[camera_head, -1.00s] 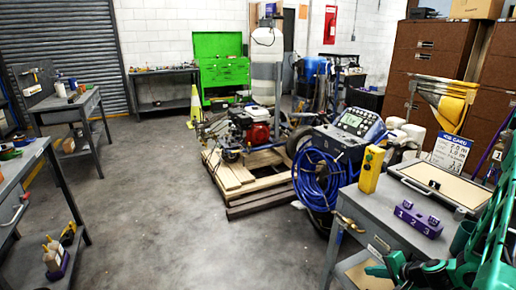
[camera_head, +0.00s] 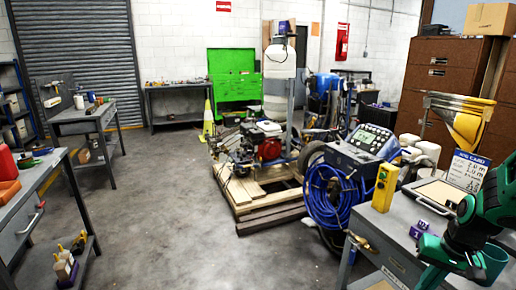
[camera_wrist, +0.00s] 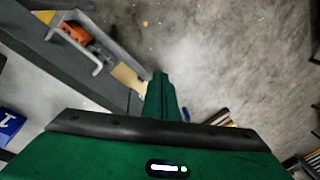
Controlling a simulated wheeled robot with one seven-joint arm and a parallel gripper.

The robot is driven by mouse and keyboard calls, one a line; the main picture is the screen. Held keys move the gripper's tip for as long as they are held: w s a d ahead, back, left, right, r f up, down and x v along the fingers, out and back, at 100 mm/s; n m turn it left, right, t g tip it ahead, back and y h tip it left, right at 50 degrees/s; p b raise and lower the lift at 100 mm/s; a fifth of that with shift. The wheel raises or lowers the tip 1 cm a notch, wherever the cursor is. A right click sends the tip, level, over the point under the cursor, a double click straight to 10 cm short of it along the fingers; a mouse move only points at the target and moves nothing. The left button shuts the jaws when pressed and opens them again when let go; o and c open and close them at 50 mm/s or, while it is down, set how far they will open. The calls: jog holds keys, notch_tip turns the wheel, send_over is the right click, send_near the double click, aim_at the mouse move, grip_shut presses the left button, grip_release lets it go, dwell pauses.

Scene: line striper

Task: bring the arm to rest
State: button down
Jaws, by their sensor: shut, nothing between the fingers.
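My green arm (camera_head: 490,205) reaches in at the lower right of the head view, in front of the grey workbench at right. In the wrist view my gripper (camera_wrist: 160,82) points away from the camera with its green fingers together and nothing between them. Beyond it are a grey bench edge and bare concrete floor. In the head view the gripper's fingertips cannot be made out clearly.
The right bench carries a yellow control box (camera_head: 385,187), a sign card (camera_head: 466,170) and a purple block (camera_head: 420,228), close to my arm. A blue hose coil (camera_head: 330,197) hangs by the striper console (camera_head: 368,140). The central left floor (camera_head: 150,215) is clear.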

jog(key=s+a+r+g, duration=0.1)
jog(key=s+a+r, duration=0.2)
jog(key=s+r, duration=0.8)
jog(key=s, duration=0.4)
jog(key=shift+s+r+g+h, duration=0.2)
jog(key=shift+g+h, duration=0.1)
jog(key=shift+h, duration=0.1)
jog(key=shift+a, duration=0.15)
